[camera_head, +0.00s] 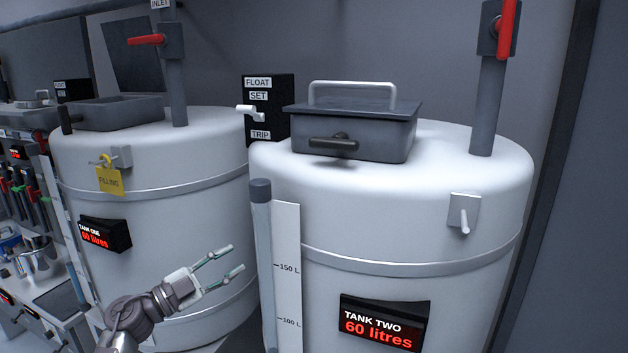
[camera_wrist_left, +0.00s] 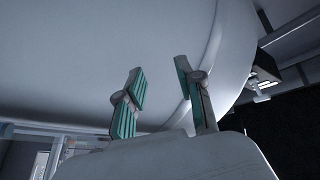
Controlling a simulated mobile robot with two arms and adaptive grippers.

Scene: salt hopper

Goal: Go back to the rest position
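My left gripper (camera_head: 236,257) is open and empty in the head view, held in front of the lower gap between tank one (camera_head: 180,210) and tank two (camera_head: 400,200). In the left wrist view its two green-padded fingers (camera_wrist_left: 160,92) stand apart with nothing between them, and a white tank wall (camera_wrist_left: 90,50) fills the space beyond. I cannot tell whether the fingers touch anything, but a gap seems to show. My right gripper is not in view.
Tank two has a closed grey hatch (camera_head: 352,133), a level tube (camera_head: 262,260) and a display (camera_head: 383,321). A yellow tag (camera_head: 109,180) hangs on tank one. A float box (camera_head: 268,108) stands between them. A cluttered bench (camera_head: 50,290) is at left.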

